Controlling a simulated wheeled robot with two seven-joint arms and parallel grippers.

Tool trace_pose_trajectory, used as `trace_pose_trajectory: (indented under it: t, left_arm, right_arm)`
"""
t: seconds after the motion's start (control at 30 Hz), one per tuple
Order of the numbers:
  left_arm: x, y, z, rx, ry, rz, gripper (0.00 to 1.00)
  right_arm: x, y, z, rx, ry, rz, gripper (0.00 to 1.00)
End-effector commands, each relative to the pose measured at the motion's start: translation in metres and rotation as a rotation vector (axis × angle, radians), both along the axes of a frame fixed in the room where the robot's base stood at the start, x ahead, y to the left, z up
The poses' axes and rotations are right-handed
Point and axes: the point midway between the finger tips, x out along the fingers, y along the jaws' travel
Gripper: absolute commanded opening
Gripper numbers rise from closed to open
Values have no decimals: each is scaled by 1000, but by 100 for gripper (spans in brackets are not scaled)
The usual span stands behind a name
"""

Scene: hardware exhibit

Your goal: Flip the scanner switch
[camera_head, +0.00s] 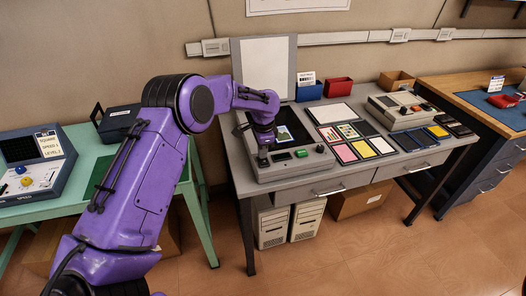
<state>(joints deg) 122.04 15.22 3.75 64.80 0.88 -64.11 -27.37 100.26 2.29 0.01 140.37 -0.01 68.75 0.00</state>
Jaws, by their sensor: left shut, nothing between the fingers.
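The scanner (290,172) is a grey box on the grey desk, with its pale lid (267,64) standing raised at the back. Its front panel carries a green display or button (301,153) and a dark part beside it at the left. A picture lies on the dark bed, partly behind my gripper. My left gripper (264,160) is shut and empty, pointing down over the scanner's front left, close to the panel. I cannot tell if it touches. Any switch under the fingertips is hidden. My right gripper is not in view.
Several coloured cards (363,148) lie right of the scanner, before a second grey device (402,110). Blue and red bins (338,87) stand behind. A green table (90,170) with a blue console is at left, a wooden-topped bench (462,88) at right. Open floor lies in front.

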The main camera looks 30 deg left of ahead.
Motion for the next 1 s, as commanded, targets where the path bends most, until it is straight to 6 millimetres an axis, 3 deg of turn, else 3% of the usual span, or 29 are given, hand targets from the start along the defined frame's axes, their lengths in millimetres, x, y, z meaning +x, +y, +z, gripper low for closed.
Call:
trace_pose_trajectory:
  t: [0.17,0.37,0.4,0.5,0.73,1.0]
  left_arm:
    - [-1,0,13,0,0,1,0]
    - [-5,-2,57,0,0,4,0]
    - [-6,-4,52,0,-4,4,0]
    - [-8,-7,76,0,-6,4,0]
    - [-14,-13,122,0,-3,5,0]
    - [-17,-15,138,0,0,4,0]
  right_arm:
    - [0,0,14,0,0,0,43]
    - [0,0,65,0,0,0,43]
    - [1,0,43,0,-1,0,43]
    - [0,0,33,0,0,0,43]
    - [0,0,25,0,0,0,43]
    - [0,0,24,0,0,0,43]
